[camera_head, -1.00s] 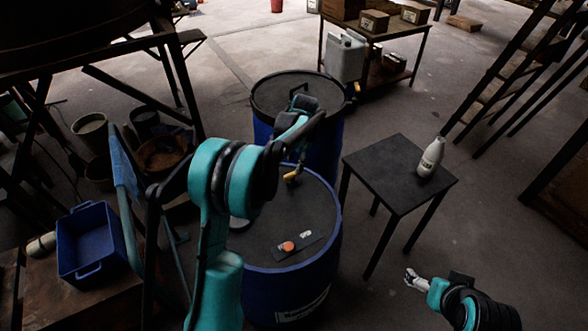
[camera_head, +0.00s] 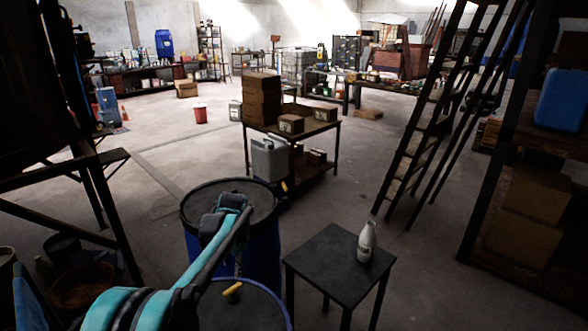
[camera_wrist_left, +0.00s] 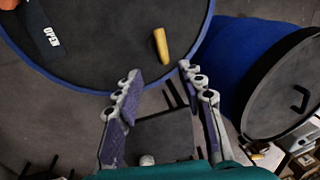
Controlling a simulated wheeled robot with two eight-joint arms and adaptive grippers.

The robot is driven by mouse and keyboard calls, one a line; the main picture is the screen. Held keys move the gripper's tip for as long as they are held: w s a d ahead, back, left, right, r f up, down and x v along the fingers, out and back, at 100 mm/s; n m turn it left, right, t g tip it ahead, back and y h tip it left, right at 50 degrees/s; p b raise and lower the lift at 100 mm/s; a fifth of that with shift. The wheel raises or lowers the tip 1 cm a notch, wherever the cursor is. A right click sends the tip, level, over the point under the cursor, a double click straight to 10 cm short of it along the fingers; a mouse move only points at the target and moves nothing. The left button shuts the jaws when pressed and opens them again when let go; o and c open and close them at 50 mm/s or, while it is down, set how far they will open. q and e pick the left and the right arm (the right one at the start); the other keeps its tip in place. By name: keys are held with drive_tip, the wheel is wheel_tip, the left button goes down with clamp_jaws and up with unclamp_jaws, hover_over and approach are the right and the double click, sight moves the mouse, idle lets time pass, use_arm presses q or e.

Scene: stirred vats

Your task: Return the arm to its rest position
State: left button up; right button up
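My left arm comes in from the lower left. Its gripper (camera_head: 238,263) hangs above the far part of the front blue vat (camera_head: 278,308), small and dark in the head view. In the left wrist view the two fingers of the left gripper (camera_wrist_left: 159,71) stand apart with nothing held between them. A yellow stick-like piece (camera_wrist_left: 160,46) shows on the vat's dark top, beyond the fingertips and apart from them. It also shows in the head view (camera_head: 233,288). My right gripper is in neither current view.
A second blue vat with a dark lid (camera_head: 205,196) stands just behind. A small black table (camera_head: 325,262) with a white bottle (camera_head: 367,242) stands to the right. A ladder (camera_head: 428,130) and a shelf with boxes (camera_head: 535,205) are farther right. The floor between is clear.

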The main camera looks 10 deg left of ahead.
use_arm(q)
drive_tip(key=s+d+r+n+t, duration=0.2)
drive_tip(key=s+d+r, duration=0.1)
drive_tip(key=s+r, duration=0.4)
drive_tip(key=s+d+f+n+t+h, duration=0.1)
drive_tip(key=s+d+f+n, duration=0.1)
drive_tip(key=s, duration=0.9)
drive_tip(key=s+d+f+n+t, duration=0.2)
drive_tip(key=s+n, duration=0.1)
drive_tip(key=s, duration=0.9)
drive_tip(key=shift+s+d+f+n+t+h, duration=0.2)
drive_tip(key=shift+d+n+t+h, duration=0.1)
drive_tip(key=shift+d+h, duration=0.1)
